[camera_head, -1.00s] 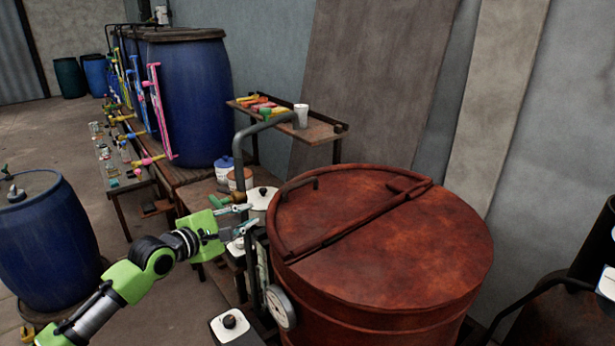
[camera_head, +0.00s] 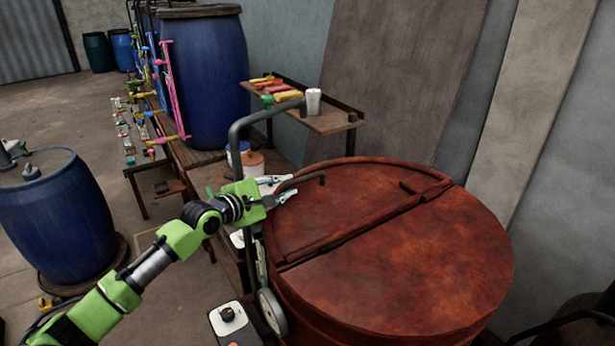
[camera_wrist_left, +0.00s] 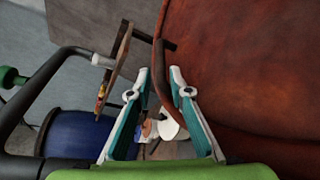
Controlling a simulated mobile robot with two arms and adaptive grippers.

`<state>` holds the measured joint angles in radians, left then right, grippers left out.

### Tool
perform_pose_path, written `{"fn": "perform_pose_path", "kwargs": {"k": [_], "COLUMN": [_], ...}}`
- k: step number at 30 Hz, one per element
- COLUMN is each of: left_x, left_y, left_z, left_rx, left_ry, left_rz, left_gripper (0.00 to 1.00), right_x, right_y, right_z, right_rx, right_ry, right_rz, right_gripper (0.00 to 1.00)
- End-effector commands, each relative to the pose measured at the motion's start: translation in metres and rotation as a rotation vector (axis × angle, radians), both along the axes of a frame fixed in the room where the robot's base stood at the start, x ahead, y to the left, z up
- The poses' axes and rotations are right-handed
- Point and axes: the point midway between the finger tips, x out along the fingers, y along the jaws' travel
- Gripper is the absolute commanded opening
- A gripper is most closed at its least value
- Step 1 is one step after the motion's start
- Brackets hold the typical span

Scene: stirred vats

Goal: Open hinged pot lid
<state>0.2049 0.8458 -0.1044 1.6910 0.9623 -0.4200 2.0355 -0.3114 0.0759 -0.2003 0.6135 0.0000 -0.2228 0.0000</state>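The large round pot (camera_head: 400,310) is rusty red-brown. Its hinged lid half (camera_head: 340,205) lies flat and closed, with a straight seam bar (camera_head: 350,232) across the top. My left gripper (camera_head: 291,186) is open at the pot's left rim, by the handle. In the left wrist view the handle (camera_wrist_left: 158,75) runs down between the two parted fingers (camera_wrist_left: 160,82); I cannot tell whether either finger touches it. My right gripper is not in view.
A grey bent pipe (camera_head: 237,145) stands just left of the pot. A round gauge (camera_head: 271,312) and a box with a knob (camera_head: 232,325) are at front left. Blue barrels (camera_head: 65,215) stand further left.

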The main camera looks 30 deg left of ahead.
Motion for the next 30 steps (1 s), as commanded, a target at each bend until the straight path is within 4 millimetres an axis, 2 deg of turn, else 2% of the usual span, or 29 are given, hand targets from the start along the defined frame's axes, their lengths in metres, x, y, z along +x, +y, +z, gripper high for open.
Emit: {"fn": "perform_pose_path", "kwargs": {"k": [9,15,21,30], "left_x": [0.05,0.075,0.088,0.091], "left_y": [-0.01,-0.016,-0.018,-0.019], "left_z": [-0.009,-0.017,-0.02,-0.02], "left_rx": [-0.001,-0.001,0.0,0.001], "left_ry": [-0.001,0.0,0.001,0.001], "left_rz": [0.0,-0.001,-0.001,-0.001], "left_gripper": [0.19,0.19,0.19,0.19], "right_x": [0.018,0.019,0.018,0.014], "right_y": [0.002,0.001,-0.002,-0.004], "right_z": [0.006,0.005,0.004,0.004], "right_rx": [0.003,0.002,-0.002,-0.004], "right_ry": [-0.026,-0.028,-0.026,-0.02], "right_rz": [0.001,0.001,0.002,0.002], "right_gripper": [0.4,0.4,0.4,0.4]}}
